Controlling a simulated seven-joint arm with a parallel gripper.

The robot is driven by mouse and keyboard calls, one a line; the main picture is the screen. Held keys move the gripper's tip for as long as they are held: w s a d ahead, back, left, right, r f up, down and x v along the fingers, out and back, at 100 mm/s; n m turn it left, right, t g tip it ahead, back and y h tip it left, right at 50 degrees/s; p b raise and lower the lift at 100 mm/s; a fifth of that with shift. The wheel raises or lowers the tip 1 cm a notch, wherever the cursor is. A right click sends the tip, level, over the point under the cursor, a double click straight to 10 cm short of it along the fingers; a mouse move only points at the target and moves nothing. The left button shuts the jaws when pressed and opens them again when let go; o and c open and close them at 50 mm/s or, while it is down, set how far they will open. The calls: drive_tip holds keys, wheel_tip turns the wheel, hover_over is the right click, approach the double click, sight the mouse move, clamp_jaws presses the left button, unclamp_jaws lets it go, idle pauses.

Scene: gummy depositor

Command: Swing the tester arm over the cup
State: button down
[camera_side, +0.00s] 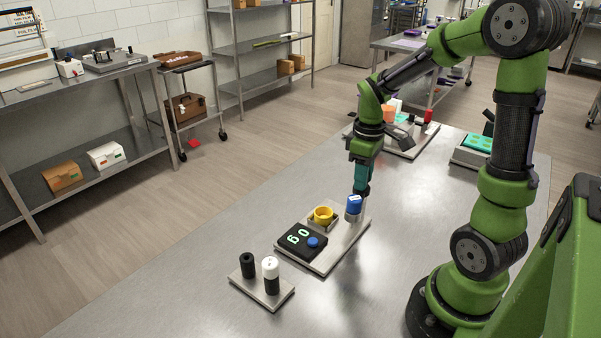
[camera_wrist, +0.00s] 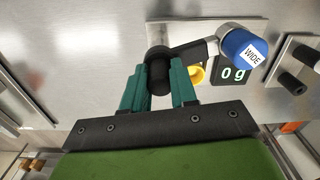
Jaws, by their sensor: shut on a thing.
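The tester arm is a grey and black bar (camera_wrist: 198,48) with a blue head (camera_wrist: 246,48) marked WIDE at one end. At the bar's other end is a black round post (camera_wrist: 159,72). My gripper (camera_wrist: 159,88) has its teal fingers on both sides of this post, shut on it. In the side view my gripper (camera_side: 361,189) comes down just behind the blue head (camera_side: 354,204). The yellow cup (camera_side: 323,214) sits in a holder to the left of the blue head, open at the top. In the wrist view the cup (camera_wrist: 196,74) is partly hidden by the bar and a finger.
A black scale display (camera_side: 298,238) reading 0 g, with a blue button (camera_side: 313,242), shares the grey base plate (camera_side: 328,262). A smaller plate (camera_side: 248,286) in front holds a black and a white-topped cylinder. Other equipment (camera_side: 410,140) stands behind. The table's left side is clear.

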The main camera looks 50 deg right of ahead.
drive_tip(key=m, duration=1.2)
drive_tip(key=shift+r+m, duration=0.1)
drive_tip(key=shift+m, duration=0.2)
idle(0.3)
drive_tip(key=shift+w, duration=0.1)
drive_tip(key=c, duration=0.9)
unclamp_jaws()
wheel_tip(320, 180, up, 17)
drive_tip(key=shift+f, duration=0.1)
